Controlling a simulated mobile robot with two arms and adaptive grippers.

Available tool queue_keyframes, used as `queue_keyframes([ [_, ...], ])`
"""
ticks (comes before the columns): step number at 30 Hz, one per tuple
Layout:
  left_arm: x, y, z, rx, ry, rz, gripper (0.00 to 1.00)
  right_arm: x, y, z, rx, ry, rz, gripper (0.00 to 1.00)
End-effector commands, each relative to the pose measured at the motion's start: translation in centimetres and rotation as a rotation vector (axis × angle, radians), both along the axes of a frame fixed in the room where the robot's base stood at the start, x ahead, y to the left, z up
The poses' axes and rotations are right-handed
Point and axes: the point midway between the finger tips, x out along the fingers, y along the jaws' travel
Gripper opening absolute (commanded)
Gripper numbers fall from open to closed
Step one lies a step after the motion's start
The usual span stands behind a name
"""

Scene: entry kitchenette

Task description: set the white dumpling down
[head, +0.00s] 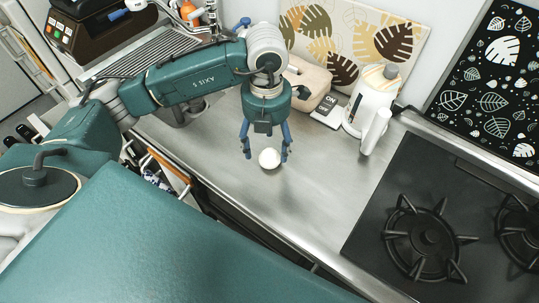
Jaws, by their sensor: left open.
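The white dumpling (269,159) is a small round white ball at the steel counter (310,190), in the middle of the head view. My left gripper (266,153) points down over it. Its two blue fingers are spread, one on each side of the dumpling. The gripper is open. From this angle I cannot tell whether a finger touches the dumpling or whether it rests fully on the counter. My right gripper is not in view.
A white kettle (371,100) and a beige appliance (308,84) stand behind the gripper. A black gas stove (410,190) is at the right. A dark machine (95,35) is at the far left. The counter in front of the dumpling is clear.

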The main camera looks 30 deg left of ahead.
Motion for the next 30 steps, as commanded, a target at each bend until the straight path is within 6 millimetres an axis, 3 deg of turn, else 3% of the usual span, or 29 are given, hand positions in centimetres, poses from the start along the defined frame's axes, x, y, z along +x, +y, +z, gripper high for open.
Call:
queue_keyframes([
  [5, 0.2, -0.6, -2.4, 0.0, 0.006, -0.002, 0.67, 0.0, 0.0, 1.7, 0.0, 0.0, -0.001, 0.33],
  [9, 0.3, -0.6, -4.2, 0.0, 0.004, -0.001, 0.67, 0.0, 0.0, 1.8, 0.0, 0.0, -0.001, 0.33],
  [17, 0.4, -0.6, -4.7, 0.0, 0.0, -0.003, 0.67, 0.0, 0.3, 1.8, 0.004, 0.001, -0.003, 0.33],
  [20, 0.3, -0.6, -4.7, 0.0, 0.0, -0.003, 0.53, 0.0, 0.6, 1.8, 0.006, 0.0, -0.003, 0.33],
  [25, 0.3, -0.6, -4.7, 0.0, 0.0, -0.002, 0.19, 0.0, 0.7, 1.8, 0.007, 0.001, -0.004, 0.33],
  [27, 0.4, -0.6, -4.7, 0.0, 0.0, -0.002, 0.13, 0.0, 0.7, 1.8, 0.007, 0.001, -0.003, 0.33],
  [30, 0.4, -0.6, -4.7, 0.0, 0.0, -0.002, 0.12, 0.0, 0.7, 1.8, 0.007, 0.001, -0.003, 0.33],
])
